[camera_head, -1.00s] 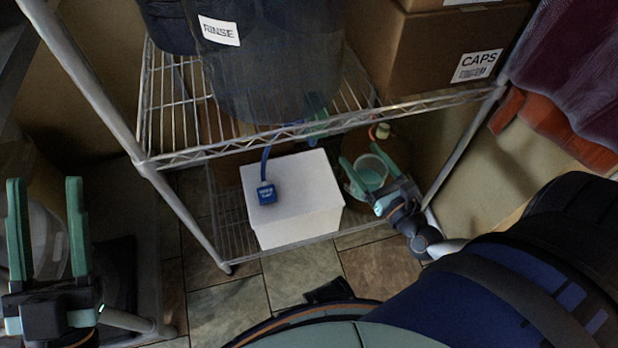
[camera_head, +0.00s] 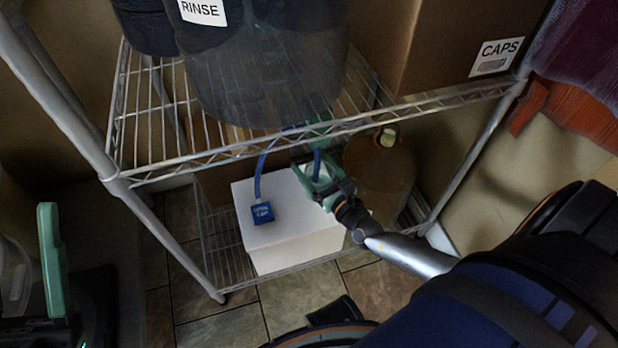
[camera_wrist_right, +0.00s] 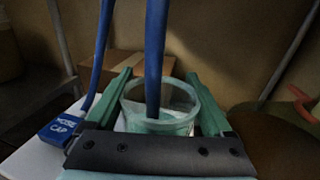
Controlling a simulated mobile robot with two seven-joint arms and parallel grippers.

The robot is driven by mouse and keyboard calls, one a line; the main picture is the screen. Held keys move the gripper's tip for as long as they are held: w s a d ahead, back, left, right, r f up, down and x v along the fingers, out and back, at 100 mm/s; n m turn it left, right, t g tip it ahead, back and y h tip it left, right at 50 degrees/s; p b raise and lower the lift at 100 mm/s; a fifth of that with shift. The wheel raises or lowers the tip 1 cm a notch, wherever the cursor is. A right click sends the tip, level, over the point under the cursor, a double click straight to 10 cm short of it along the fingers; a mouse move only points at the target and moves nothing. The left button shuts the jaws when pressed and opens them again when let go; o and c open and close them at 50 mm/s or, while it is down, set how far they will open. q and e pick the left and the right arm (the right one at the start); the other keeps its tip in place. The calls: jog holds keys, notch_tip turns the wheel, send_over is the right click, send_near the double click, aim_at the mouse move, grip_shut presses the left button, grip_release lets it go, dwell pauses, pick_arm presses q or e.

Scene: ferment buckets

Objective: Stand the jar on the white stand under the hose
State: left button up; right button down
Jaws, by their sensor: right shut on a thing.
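The jar (camera_wrist_right: 185,98), clear with a pale green tint, is between the fingers of my right gripper (camera_head: 315,172), which is shut on it. The jar is upright over the back right part of the white stand (camera_head: 290,238); I cannot tell whether its base touches. The blue hose (camera_wrist_right: 153,60) hangs down at the jar's mouth, and its lower end appears inside the jar. My left gripper (camera_head: 48,215) is at the left edge, away from the stand, with one finger visible and the other out of frame.
A blue hose cap (camera_head: 261,212) on its own blue strand lies on the stand's left part. The wire shelf (camera_head: 250,155) with a dark bucket labelled RINSE (camera_head: 265,70) and a CAPS box (camera_head: 450,40) is above. A brown round vessel (camera_head: 380,175) stands right of the stand.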

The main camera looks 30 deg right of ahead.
aim_at(311, 176)
jog(key=shift+w+a+f, duration=0.15)
jog(key=shift+w+f, duration=0.25)
jog(key=shift+f, duration=0.05)
jog(key=shift+w+a+f+b, duration=0.15)
jog(key=shift+f+b, duration=0.45)
jog(key=shift+f, duration=0.3)
jog(key=shift+w+d+f+b, duration=0.1)
jog(key=shift+w+f+b, duration=0.05)
jog(key=shift+f+b, duration=0.6)
jog(key=shift+f, duration=0.2)
jog(key=shift+f, duration=0.1)
grip_release()
jog(key=shift+r, duration=0.2)
jog(key=s+p, duration=0.3)
jog(key=s, duration=0.9)
